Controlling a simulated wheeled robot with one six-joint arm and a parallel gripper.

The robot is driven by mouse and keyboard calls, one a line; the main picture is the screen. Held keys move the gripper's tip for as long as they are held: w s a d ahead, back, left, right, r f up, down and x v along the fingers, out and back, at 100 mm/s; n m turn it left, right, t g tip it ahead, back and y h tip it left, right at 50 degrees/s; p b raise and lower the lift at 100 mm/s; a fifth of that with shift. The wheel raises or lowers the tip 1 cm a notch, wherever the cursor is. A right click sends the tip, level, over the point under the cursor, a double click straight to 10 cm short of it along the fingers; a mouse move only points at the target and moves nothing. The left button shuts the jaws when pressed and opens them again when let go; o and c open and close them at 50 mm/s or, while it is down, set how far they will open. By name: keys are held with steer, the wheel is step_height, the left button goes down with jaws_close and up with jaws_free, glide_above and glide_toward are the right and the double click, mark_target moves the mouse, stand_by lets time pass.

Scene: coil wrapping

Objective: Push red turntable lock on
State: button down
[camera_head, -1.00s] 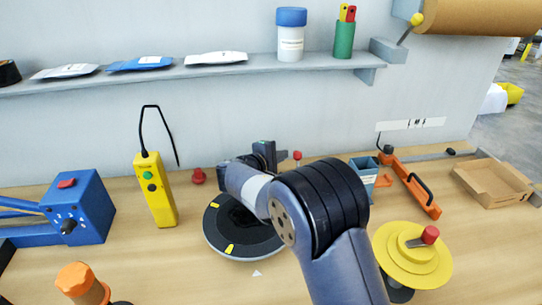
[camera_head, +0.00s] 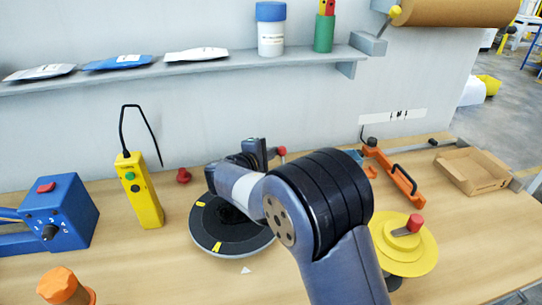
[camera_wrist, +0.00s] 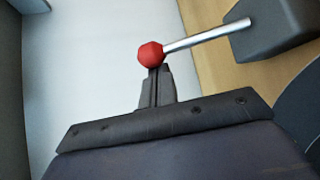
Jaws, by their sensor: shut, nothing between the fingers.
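The red ball (camera_wrist: 150,54) of the turntable lock tops a thin metal rod (camera_wrist: 205,35) that runs to a dark grey block (camera_wrist: 268,30) in the wrist view. The red ball also shows in the head view (camera_head: 282,150), behind the round dark turntable (camera_head: 222,238) with yellow marks. My gripper (camera_wrist: 156,70) is shut and empty, its fingertips right at the near side of the ball; I cannot tell whether they touch it. In the head view my gripper (camera_head: 256,152) is just left of the ball. My arm hides part of the turntable and the lock's block.
A yellow pendant (camera_head: 140,190) and small red knob (camera_head: 183,175) stand left of the turntable. A blue control box (camera_head: 60,210) is further left. A yellow stepped disc (camera_head: 405,250), orange tool (camera_head: 395,175) and cardboard tray (camera_head: 470,170) lie right. A shelf (camera_head: 220,65) runs above.

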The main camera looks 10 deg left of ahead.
steer(key=shift+s+d+t+b, duration=0.1)
steer(key=shift+s+t+b, duration=0.2)
steer(key=shift+b, duration=1.05)
steer(key=shift+s+d+f+m+b, duration=0.1)
steer(key=shift+m+b, duration=0.3)
steer(key=shift+b, duration=0.75)
steer(key=s+d+m+t+h+b, duration=0.1)
steer(key=s+m+t+b, duration=0.3)
steer(key=b, duration=1.8)
steer(key=shift+s+d+r+h, duration=0.3)
steer(key=shift+s+d+r, duration=0.15)
steer(key=shift+s+d, duration=0.45)
steer(key=shift+s+b, duration=0.1)
steer(key=shift+b, duration=0.25)
step_height(320, 180, up, 10)
steer(key=p, duration=0.4)
